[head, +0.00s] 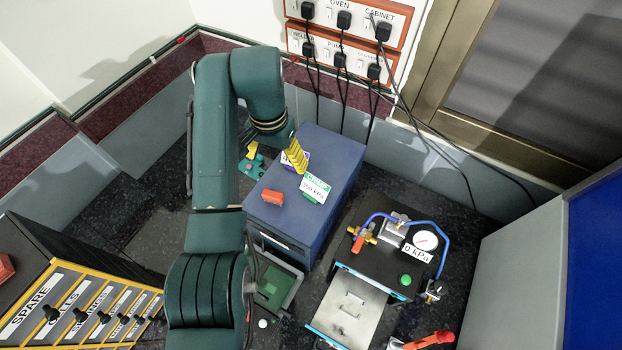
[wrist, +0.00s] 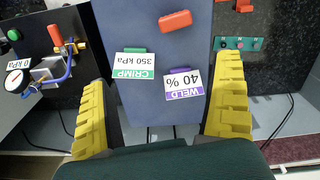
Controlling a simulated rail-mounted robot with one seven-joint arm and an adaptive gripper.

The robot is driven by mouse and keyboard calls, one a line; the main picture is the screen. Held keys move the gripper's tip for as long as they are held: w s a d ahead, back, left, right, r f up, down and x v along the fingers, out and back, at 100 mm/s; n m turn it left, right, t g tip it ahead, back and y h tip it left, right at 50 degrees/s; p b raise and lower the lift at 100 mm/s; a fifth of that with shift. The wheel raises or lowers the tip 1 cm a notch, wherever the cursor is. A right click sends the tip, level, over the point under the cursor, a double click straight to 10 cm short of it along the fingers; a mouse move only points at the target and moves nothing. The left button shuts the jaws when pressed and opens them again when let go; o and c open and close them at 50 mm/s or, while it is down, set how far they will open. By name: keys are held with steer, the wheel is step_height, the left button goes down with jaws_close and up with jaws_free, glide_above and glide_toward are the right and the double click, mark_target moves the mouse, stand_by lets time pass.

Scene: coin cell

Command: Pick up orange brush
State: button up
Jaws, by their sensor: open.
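An orange-red block-shaped piece (head: 272,197), which may be the brush, lies on top of the blue cabinet (head: 325,152), near its front left edge. In the wrist view the orange piece (wrist: 175,20) is near the top, beyond the fingertips and a little right of centre. No bristles can be made out. My gripper (head: 296,157) has yellow ribbed fingers and is above the cabinet top, behind the orange piece. In the wrist view my gripper (wrist: 160,78) is wide open, with nothing held between its fingers.
A green CRIMP card (head: 314,187) and a purple WELD card (wrist: 184,84) stand on the cabinet top near the fingers. A press with a gauge (head: 425,240) and blue hose is at right. A labelled drawer unit (head: 75,300) is at left. Cables hang behind.

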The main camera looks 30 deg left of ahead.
steer(key=s+a+f, duration=0.1)
steer(key=s+a, duration=0.1)
steer(key=b, duration=0.2)
glide_above(272, 194)
steer(key=shift+n, duration=0.3)
steer(key=f, duration=0.9)
steer(key=shift+s+d+f, duration=0.15)
steer(key=shift+d+f, duration=0.05)
steer(key=shift+f, duration=0.2)
steer(key=f, duration=0.6)
steer(key=shift+a, duration=0.2)
steer(key=c, duration=1.2)
